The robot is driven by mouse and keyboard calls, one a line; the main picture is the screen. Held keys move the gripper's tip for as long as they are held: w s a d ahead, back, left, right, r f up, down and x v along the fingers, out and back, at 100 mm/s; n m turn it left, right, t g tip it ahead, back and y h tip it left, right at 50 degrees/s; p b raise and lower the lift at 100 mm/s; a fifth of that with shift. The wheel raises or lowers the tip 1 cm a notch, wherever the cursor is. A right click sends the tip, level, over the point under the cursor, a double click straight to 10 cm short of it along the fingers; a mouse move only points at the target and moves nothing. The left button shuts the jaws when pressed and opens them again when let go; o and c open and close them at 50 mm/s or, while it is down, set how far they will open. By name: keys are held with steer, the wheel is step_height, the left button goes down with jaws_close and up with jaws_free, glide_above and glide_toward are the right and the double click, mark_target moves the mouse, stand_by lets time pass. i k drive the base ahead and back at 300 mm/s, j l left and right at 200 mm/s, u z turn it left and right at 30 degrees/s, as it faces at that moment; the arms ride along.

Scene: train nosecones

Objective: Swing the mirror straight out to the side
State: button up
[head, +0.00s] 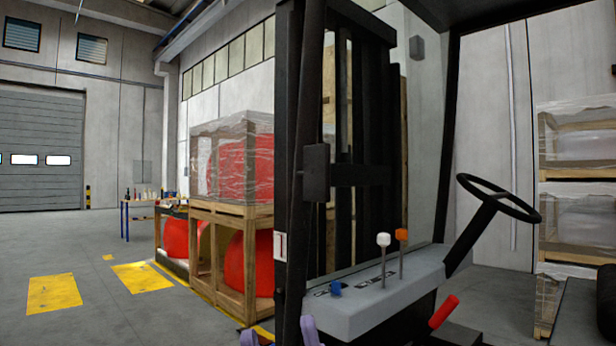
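A dark, flat rectangular piece that looks like the mirror (316,172) sits against the black front post (290,200) of a forklift, at mid-height. I cannot tell its exact angle; its face looks dark. A similar grey rectangular piece (417,47) shows higher up, on the far side of the cab. My gripper (279,337) shows at the bottom edge as two pale purple fingertips with a gap between them. It is open and empty, well below the mirror and apart from it. The rest of my gripper is out of frame.
The forklift's grey console (375,300) carries levers, with a steering wheel (498,198) behind it. Wooden crates (200,210) with wrapped red nosecones stand left of the post. The floor at left, with yellow markings (53,293), is clear.

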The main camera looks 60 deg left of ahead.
mark_target(317, 175)
steer(key=u, duration=1.45)
